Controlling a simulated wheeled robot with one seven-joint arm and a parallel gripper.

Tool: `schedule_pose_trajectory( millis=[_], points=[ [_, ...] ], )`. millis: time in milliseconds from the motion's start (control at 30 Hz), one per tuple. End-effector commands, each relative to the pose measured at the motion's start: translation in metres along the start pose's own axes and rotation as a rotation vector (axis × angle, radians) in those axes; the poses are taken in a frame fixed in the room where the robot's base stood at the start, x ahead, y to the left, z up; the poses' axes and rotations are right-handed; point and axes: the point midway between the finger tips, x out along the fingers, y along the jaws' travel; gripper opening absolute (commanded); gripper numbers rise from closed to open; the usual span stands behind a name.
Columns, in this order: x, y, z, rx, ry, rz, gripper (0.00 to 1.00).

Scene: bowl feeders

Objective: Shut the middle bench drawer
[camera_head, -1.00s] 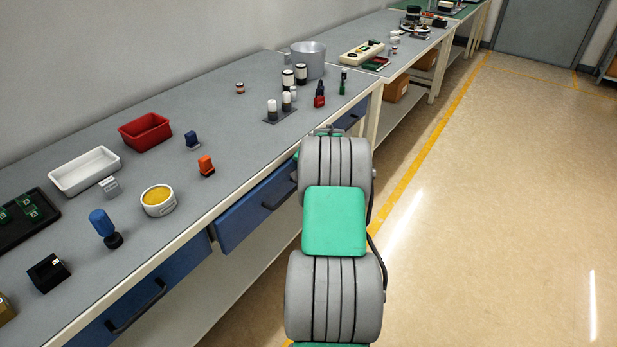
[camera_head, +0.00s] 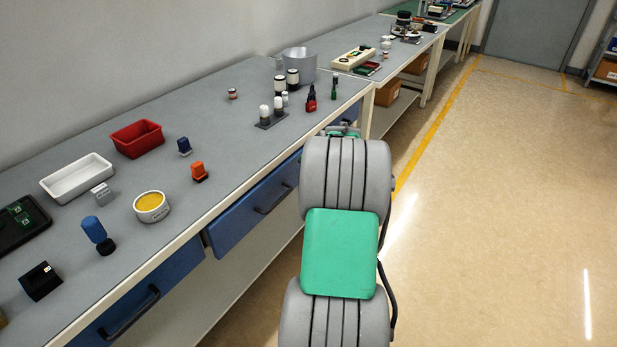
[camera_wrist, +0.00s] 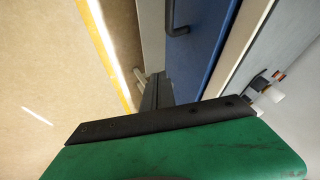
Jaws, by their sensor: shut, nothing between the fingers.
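The middle bench drawer (camera_head: 245,217) is a blue front with a dark bar handle, in the head view left of my arm. Its left end stands slightly proud of the blue left drawer (camera_head: 150,290). Its right end is hidden behind my arm. In the wrist view my gripper (camera_wrist: 155,92) is shut and empty, its dark fingers beside a blue drawer front (camera_wrist: 195,50) with a dark handle (camera_wrist: 177,22). I cannot tell which drawer that is, or whether the fingers touch it.
The grey bench top (camera_head: 130,215) holds a red bin (camera_head: 138,140), a white tray (camera_head: 75,180), a yellow-filled round container (camera_head: 151,206) and several small parts. Its pale front edge runs alongside my arm. The floor (camera_head: 480,220) to the right is clear.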

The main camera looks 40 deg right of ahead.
Motion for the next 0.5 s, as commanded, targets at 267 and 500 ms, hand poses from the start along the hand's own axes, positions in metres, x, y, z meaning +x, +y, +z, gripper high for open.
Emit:
schedule_pose_trajectory(
  millis=[267, 500],
  points=[
    [-0.021, 0.021, -0.002, 0.022, 0.011, 0.012, 0.0],
    [-0.018, 0.174, -0.031, 0.204, 0.15, 0.105, 0.0]
  ],
)
